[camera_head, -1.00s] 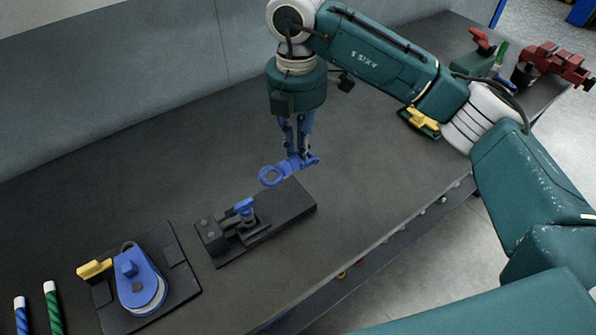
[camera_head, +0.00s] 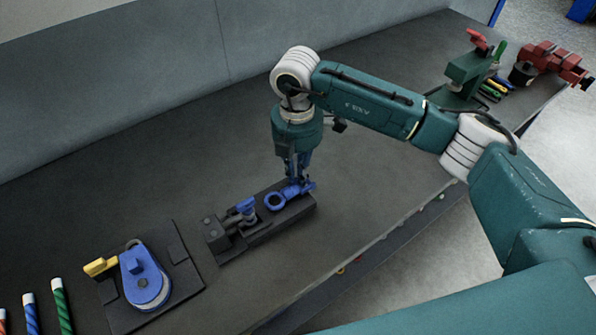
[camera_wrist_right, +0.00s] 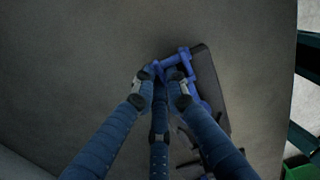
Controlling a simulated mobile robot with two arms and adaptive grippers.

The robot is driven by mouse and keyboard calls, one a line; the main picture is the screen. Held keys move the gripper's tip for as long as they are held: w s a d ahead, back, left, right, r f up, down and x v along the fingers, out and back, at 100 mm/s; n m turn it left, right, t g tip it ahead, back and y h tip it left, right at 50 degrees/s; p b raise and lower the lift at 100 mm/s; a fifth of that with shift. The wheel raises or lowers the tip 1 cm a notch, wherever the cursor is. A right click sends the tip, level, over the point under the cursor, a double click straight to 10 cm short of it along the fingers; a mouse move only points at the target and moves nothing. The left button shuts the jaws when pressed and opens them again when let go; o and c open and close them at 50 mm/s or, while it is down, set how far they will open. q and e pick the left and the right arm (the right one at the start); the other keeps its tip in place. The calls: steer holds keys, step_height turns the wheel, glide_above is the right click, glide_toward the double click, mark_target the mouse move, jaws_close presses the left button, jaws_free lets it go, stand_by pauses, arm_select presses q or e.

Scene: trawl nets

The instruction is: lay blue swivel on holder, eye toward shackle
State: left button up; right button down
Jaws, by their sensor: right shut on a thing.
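The blue swivel (camera_head: 276,201) is at the right half of the dark holder (camera_head: 262,229) in the head view, its round eye pointing left toward the blue-pinned shackle (camera_head: 246,208). My right gripper (camera_head: 297,181) points down and is shut on the swivel's right end. The swivel is low over the holder; I cannot tell whether it touches. In the right wrist view the fingers (camera_wrist_right: 162,82) close around the blue swivel (camera_wrist_right: 185,60), which they partly hide, above the dark holder (camera_wrist_right: 207,80). My left gripper is not in view.
A blue pulley block (camera_head: 144,276) with a yellow part sits on a dark plate at the left front. Several coloured rods stand at the far left. A green vise (camera_head: 468,75) and a red vise (camera_head: 550,65) are at the far right. The bench behind the holder is clear.

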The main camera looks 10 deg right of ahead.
steer(key=c, duration=1.8)
jaws_free()
steer(key=shift+o, duration=0.2)
steer(key=shift+r, duration=0.45)
step_height(320, 180, up, 11)
steer(key=b, duration=0.3)
steer(key=shift+r, duration=0.1)
